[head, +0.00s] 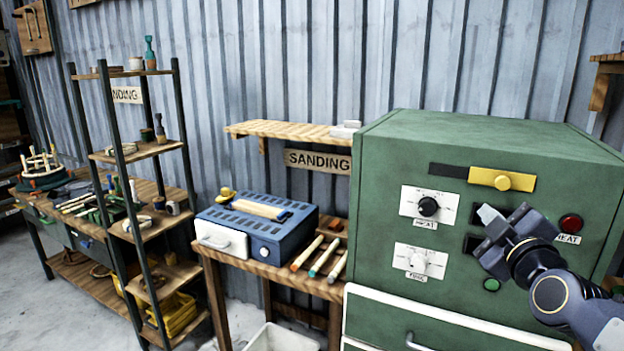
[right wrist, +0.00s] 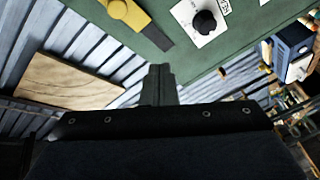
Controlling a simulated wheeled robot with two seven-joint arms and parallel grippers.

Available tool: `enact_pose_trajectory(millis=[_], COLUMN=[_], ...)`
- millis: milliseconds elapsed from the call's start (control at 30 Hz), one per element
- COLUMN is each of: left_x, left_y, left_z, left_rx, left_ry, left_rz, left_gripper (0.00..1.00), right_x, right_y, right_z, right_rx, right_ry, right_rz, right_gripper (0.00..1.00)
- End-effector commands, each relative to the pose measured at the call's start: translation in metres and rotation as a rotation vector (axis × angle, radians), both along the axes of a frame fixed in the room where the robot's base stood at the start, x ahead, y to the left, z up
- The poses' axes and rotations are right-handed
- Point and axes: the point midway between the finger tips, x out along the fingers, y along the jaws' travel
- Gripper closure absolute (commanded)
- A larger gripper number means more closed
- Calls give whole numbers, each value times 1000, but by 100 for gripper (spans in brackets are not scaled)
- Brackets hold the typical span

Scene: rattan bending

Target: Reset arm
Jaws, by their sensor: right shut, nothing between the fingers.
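My right gripper (head: 484,228) is shut and empty. It is in front of the green heat cabinet (head: 420,150), right of the black heat knob (head: 428,206) and left of the red button (head: 571,224). It hides part of the dark panel behind it. In the right wrist view the shut fingers (right wrist: 161,85) point toward the cabinet face, with the heat knob and the yellow slide bar (right wrist: 135,18) beyond. I cannot tell whether the fingers touch the cabinet. My left gripper is in neither view.
A blue sanding machine (head: 265,228) stands on a wooden table left of the cabinet, with several sticks beside it. A wooden shelf rack (head: 152,150) and a workbench stand further left. A white bin (head: 283,338) is on the floor. A corrugated wall runs behind.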

Motion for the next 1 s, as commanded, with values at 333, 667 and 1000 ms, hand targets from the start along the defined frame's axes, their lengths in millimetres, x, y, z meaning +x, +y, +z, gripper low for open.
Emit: enact_pose_trajectory(millis=[333,667,1000], left_x=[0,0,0], left_y=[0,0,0], left_z=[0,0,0], left_rx=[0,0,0], left_ry=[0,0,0], left_rz=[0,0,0], left_gripper=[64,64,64], right_x=[-144,-246,-252], right_y=[105,143,145], right_z=[-171,-250,-254], right_rx=[917,1296,1313], right_ry=[661,1023,1040], right_rz=[59,-239,-262], right_gripper=[100,100,100])
